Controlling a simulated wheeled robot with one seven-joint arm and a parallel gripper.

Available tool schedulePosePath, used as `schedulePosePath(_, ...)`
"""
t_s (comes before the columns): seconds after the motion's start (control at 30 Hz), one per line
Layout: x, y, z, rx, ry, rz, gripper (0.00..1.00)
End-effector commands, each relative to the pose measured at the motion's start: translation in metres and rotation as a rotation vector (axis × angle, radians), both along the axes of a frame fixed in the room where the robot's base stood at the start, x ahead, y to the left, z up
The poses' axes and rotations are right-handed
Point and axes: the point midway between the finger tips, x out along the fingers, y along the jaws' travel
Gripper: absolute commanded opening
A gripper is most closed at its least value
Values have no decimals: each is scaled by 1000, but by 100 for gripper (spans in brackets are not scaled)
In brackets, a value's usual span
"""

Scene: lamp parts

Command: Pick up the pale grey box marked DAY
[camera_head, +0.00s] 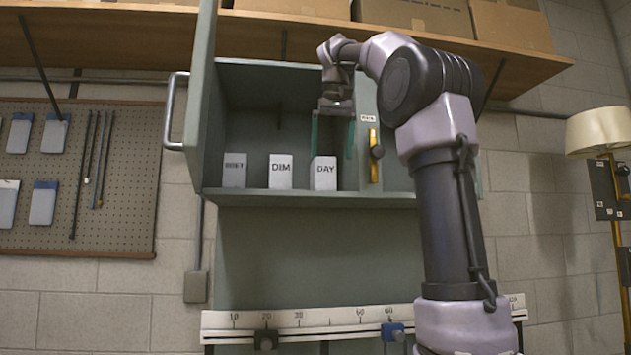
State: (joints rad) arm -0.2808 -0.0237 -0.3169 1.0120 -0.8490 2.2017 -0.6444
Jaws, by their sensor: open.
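The pale grey box marked DAY (324,174) stands upright on the floor of the open green wall cabinet (300,194), the rightmost of three boxes. My gripper (333,148) points down into the cabinet from above. Its two greenish fingers are spread apart, one to each side of the DAY box's top in the picture. The fingertips are near the top of the box. I cannot tell how far they are from it in depth. The gripper is open and holds nothing.
A box marked DIM (281,172) and a darker box (234,170) stand to the left. The cabinet door (202,95) is swung open at left. A ruled rail (300,321) runs below, and a shelf (260,40) with cartons is above.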

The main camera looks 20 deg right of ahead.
Motion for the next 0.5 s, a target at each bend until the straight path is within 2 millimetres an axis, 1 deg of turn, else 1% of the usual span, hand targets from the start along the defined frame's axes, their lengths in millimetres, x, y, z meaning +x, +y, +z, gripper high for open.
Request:
schedulePosePath(0.13,18,-3,0,0,2,-4,100)
schedulePosePath(0.3,51,-10,0,-2,1,-6,100)
schedulePosePath(0.5,84,-17,0,0,-1,-8,100)
